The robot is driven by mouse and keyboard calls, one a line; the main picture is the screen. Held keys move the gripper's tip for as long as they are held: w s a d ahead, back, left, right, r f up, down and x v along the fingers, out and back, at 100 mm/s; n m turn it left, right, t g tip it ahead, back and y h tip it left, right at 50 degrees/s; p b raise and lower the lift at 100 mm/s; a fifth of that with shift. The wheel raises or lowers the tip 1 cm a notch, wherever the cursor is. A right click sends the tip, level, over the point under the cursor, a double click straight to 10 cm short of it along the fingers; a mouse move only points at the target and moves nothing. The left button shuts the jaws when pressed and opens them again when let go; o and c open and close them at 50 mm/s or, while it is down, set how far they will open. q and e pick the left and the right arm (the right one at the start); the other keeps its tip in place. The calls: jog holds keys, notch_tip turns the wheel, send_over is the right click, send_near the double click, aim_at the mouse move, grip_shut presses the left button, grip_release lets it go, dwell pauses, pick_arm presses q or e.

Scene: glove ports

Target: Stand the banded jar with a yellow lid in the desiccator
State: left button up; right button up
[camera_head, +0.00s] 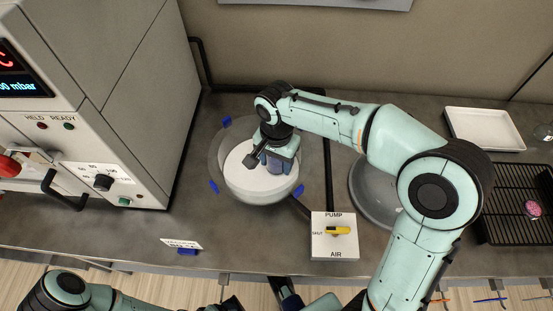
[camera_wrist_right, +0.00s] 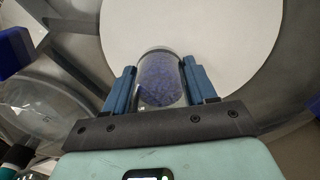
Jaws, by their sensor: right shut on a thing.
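The desiccator (camera_head: 262,192) is a round bowl with a white plate inside, left of centre on the bench. My right gripper (camera_head: 277,160) is over that plate in the head view. In the right wrist view my right gripper (camera_wrist_right: 160,88) is shut on a clear jar (camera_wrist_right: 160,75) with blue-violet contents, one finger on each side. The white plate (camera_wrist_right: 205,35) shows behind it. I see neither bands nor a yellow lid on this jar; whether it touches the plate I cannot tell. My left arm shows at the bottom left; its gripper is not in view.
A clear dome lid (camera_head: 369,196) lies right of the desiccator, partly behind my right arm. A valve box (camera_head: 334,248) with a yellow handle stands in front. A white tray (camera_head: 482,128) and a black rack (camera_head: 506,232) with a pink item (camera_head: 532,209) are at right. A vacuum oven (camera_head: 110,90) stands left.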

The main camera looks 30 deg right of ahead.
jog(key=o, duration=1.1)
jog(key=shift+f, duration=0.1)
notch_tip(320, 180, up, 12)
jog(key=p, duration=0.3)
jog(key=shift+r, duration=0.2)
